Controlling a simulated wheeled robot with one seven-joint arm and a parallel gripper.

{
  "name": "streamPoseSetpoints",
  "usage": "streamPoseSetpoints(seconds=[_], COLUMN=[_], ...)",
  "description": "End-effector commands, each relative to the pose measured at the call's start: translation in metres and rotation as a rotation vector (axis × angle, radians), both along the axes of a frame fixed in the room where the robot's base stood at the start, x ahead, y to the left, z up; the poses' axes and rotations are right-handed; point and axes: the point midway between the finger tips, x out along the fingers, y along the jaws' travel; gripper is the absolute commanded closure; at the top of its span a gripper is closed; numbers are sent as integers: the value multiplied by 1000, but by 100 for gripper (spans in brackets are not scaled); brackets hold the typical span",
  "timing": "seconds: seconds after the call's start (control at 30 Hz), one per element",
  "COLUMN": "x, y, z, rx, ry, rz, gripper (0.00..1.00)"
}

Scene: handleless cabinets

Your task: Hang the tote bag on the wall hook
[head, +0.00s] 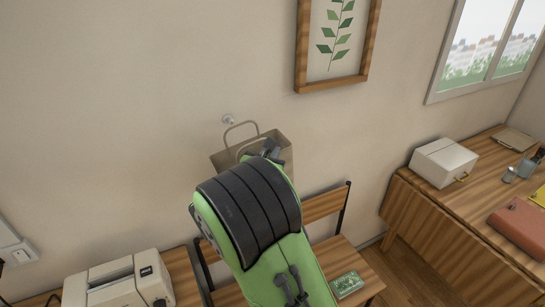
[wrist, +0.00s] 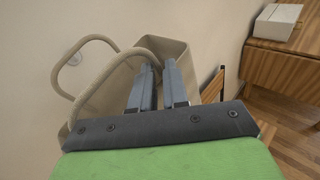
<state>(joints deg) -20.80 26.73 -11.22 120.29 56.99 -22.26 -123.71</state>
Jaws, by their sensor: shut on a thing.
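The beige tote bag (head: 226,158) is up against the wall in the head view, upright and slightly tilted, with one handle loop standing up. The wall hook (head: 228,119) is a small pale knob just above that loop; I cannot tell whether they touch. In the wrist view the bag (wrist: 172,50) opens upward with two handle loops, and the wall hook (wrist: 74,57) shows faintly inside the far loop's outline. My gripper (wrist: 157,66) is shut on the near handle of the bag. In the head view my own arm hides most of the bag.
A framed leaf picture (head: 337,40) hangs to the right, above. A wooden chair (head: 325,205) stands below the bag. A printer (head: 118,283) is on a table at lower left. A desk with a white box (head: 443,162) is on the right. The wall left of the hook is clear.

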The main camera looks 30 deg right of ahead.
Motion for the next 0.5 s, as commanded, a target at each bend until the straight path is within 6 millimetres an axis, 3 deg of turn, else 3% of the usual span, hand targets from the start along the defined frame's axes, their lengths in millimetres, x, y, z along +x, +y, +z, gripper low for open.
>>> streamPoseSetpoints(seconds=[0.5], x=[36], y=[0], z=[-2], rx=[0], ry=[-1], rz=[-1], gripper=[100])
